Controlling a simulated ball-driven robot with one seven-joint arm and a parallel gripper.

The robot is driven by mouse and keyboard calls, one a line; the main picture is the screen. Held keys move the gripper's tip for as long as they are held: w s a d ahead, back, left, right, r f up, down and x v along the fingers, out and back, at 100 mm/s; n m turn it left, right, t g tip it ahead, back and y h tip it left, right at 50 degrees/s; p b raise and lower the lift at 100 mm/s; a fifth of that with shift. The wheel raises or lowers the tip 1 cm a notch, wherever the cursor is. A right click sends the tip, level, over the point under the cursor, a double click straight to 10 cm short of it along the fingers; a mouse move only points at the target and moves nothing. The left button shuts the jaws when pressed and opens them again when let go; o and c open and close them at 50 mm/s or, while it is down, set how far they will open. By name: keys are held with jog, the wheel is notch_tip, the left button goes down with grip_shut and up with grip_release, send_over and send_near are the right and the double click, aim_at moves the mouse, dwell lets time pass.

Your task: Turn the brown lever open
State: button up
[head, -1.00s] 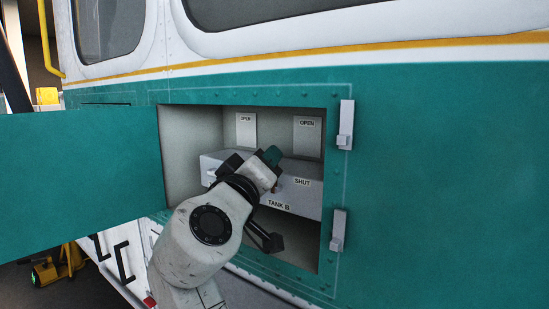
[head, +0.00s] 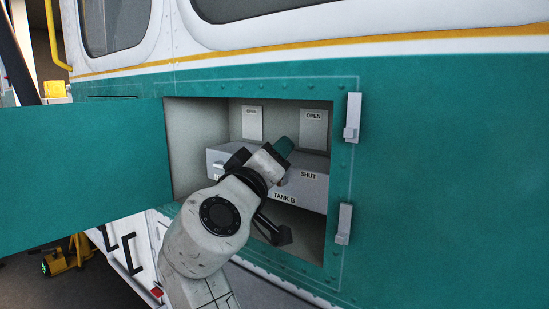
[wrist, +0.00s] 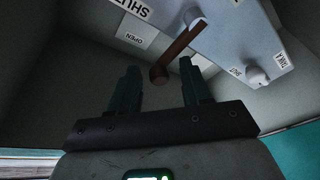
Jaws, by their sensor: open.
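The brown lever (wrist: 178,52) shows in the wrist view, running from a pale pivot on the grey valve box (wrist: 235,35) down to a rounded end. My gripper (wrist: 160,75) is open, with its two dark green fingers on either side of that rounded end. I cannot tell whether either finger touches the lever. In the head view my gripper (head: 284,149) reaches into the open compartment, in front of the box (head: 310,190) marked TANK B and SHUT. My wrist and gripper hide most or all of the lever there.
White OPEN plates (head: 313,128) are on the compartment's back wall. A second, pale knob (wrist: 256,76) sits beside a SHUT label in the wrist view. The green door (head: 85,155) stands open at the left. Latches (head: 344,223) are on the right edge of the frame.

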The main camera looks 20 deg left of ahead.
jog(key=shift+s, duration=0.1)
jog(key=s+f+b, duration=0.1)
jog(key=s+b, duration=0.2)
jog(key=s, duration=0.7)
jog(key=shift+s+a+f, duration=0.2)
jog(key=shift+s+f, duration=0.05)
jog(key=shift+f, duration=0.1)
